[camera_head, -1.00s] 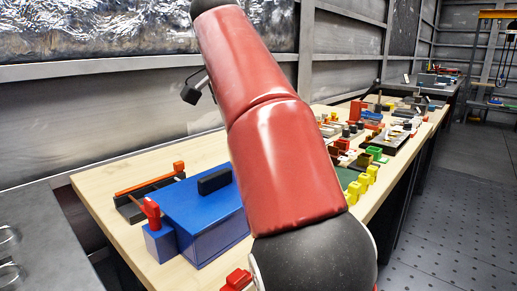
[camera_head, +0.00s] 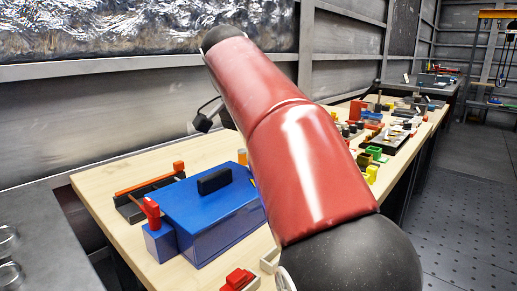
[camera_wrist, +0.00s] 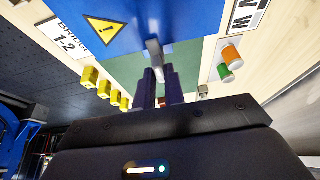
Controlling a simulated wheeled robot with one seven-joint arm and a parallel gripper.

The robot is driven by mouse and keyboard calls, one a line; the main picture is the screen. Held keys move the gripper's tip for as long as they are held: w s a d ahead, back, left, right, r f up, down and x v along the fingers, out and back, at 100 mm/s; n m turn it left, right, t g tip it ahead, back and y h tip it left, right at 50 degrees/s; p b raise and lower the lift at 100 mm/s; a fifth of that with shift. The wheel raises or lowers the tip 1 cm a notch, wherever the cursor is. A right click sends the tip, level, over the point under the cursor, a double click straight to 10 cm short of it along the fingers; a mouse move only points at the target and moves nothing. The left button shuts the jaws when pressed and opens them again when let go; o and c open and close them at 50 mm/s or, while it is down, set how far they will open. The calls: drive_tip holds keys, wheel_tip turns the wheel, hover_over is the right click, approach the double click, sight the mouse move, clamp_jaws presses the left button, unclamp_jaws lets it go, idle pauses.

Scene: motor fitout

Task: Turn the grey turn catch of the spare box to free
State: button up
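In the wrist view, a blue surface with a yellow warning triangle (camera_wrist: 105,29) fills the top; I cannot tell for sure that it is the spare box. A small grey catch (camera_wrist: 154,47) stands at its lower edge, over a green mat (camera_wrist: 187,60). The two dark fingers of my gripper (camera_wrist: 160,76) point at the catch, a narrow gap between them. The catch's near end reaches the fingertips; whether they touch it is unclear. In the head view my red arm hides my gripper and the catch.
In the head view, a blue box (camera_head: 215,220) with a black handle and a red lever (camera_head: 151,212) stands left of my arm. In the wrist view, yellow blocks (camera_wrist: 104,89) lie left, and orange and green cylinders (camera_wrist: 231,55) lie right.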

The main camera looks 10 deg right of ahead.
clamp_jaws()
drive_tip(key=shift+n, duration=0.3)
drive_tip(key=n, duration=0.2)
drive_tip(key=n+t+y, duration=0.1)
drive_tip(key=n, duration=0.1)
drive_tip(key=shift+s+d+t, duration=0.15)
drive_tip(key=shift+t, duration=0.15)
drive_tip(key=n+y, duration=0.1)
drive_tip(key=n, duration=0.2)
drive_tip(key=n+y, duration=0.1)
drive_tip(key=n, duration=0.2)
drive_tip(key=shift+d+n+t+y, duration=0.15)
drive_tip(key=shift+n+t+y, duration=0.15)
drive_tip(key=n+y, duration=0.1)
drive_tip(key=n, duration=0.2)
drive_tip(key=n+y, duration=0.1)
drive_tip(key=n, duration=0.2)
drive_tip(key=shift+d+n+g+y, duration=0.15)
drive_tip(key=shift+n+g+y, duration=0.15)
drive_tip(key=shift+g, duration=0.1)
